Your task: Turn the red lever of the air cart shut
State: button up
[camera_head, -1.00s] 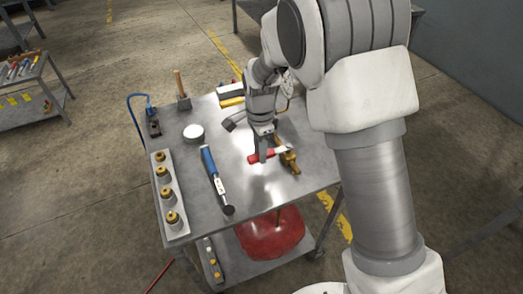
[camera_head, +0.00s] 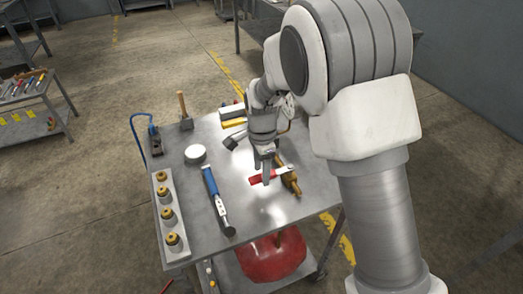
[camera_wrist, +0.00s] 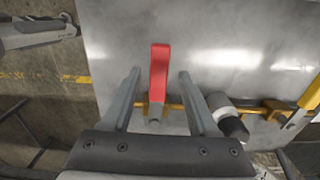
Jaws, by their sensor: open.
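The air cart's red lever (camera_head: 257,181) lies on the cart top, set crosswise to the brass valve (camera_head: 291,182) at its right. The lever also shows in the wrist view (camera_wrist: 159,62), where its red grip points up the picture from the brass pipe (camera_wrist: 175,107). My gripper (camera_head: 265,179) is open and points down at the lever. In the wrist view, my gripper's fingers (camera_wrist: 159,74) stand one on each side of the lever, with a gap on both sides. In the head view, a finger hides part of the lever.
The cart top (camera_head: 240,205) also holds a blue-handled tool (camera_head: 212,190), a white round piece (camera_head: 195,154) and a grey rail of brass fittings (camera_head: 168,215). A red tank (camera_head: 272,257) sits beneath. A tool bench (camera_head: 30,95) stands at far left.

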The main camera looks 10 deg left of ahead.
notch_tip(320, 180, up, 17)
jog(key=p, duration=0.2)
dwell(0.5)
jog(key=s+d+r+n+t+y+p, duration=0.1)
jog(key=s+d+r+n, duration=0.3)
jog(key=d, duration=0.3)
jog(key=s+d+r+n+t, duration=0.1)
jog(key=s+d+r, duration=0.2)
jog(key=d+r, duration=0.35)
jog(key=s+d+n+t+h+p, duration=0.1)
jog(key=s+d+n+t, duration=0.2)
jog(key=s+d+n, duration=0.3)
jog(key=s+d, duration=0.4)
jog(key=s, duration=0.3)
jog(key=shift+s+d+t, duration=0.25)
jog(key=shift+d+t, duration=0.05)
jog(key=shift+f, duration=0.1)
